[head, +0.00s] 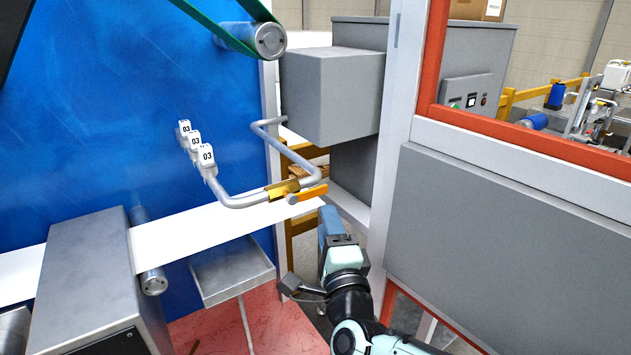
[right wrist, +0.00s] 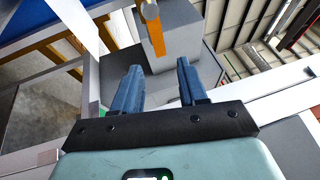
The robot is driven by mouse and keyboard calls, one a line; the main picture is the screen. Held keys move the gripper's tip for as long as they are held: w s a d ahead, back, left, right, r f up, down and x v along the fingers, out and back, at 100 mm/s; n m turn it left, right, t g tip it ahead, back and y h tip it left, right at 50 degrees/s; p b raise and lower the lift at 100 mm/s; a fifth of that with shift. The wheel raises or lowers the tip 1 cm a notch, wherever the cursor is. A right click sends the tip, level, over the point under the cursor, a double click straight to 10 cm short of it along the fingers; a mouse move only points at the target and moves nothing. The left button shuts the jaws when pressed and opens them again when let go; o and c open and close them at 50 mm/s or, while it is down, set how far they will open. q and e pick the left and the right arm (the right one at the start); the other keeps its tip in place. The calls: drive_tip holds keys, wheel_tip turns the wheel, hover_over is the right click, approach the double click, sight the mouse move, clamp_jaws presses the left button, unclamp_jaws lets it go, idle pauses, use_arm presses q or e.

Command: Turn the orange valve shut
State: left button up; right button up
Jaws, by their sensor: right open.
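The orange valve handle (head: 312,193) is a short flat lever beside the brass valve body (head: 282,189) on a bent grey pipe (head: 245,199). The lever points right in the head view, roughly along the pipe. My right gripper (head: 329,215) is below and slightly right of the lever, its blue fingers pointing up toward it. In the right wrist view, the right gripper (right wrist: 158,78) is open and empty. There the orange handle (right wrist: 153,35) shows beyond the fingertips, lined up with the gap between them and apparently not touched. My left gripper is not in view.
A grey box (head: 335,95) stands behind the pipe. A white strip (head: 200,232) runs beneath the pipe, and a blue panel (head: 110,110) is on the left. A white post (head: 398,120) and grey panel (head: 510,230) bound the right side. White "03" tags (head: 207,156) hang on the left.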

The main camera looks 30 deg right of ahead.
sight(319, 194)
drive_tip(key=p+x, duration=0.3)
drive_tip(key=x, duration=0.8)
drive_tip(key=shift+w+d, duration=0.1)
drive_tip(key=shift+w, duration=0.3)
drive_tip(key=shift+c, duration=0.2)
clamp_jaws()
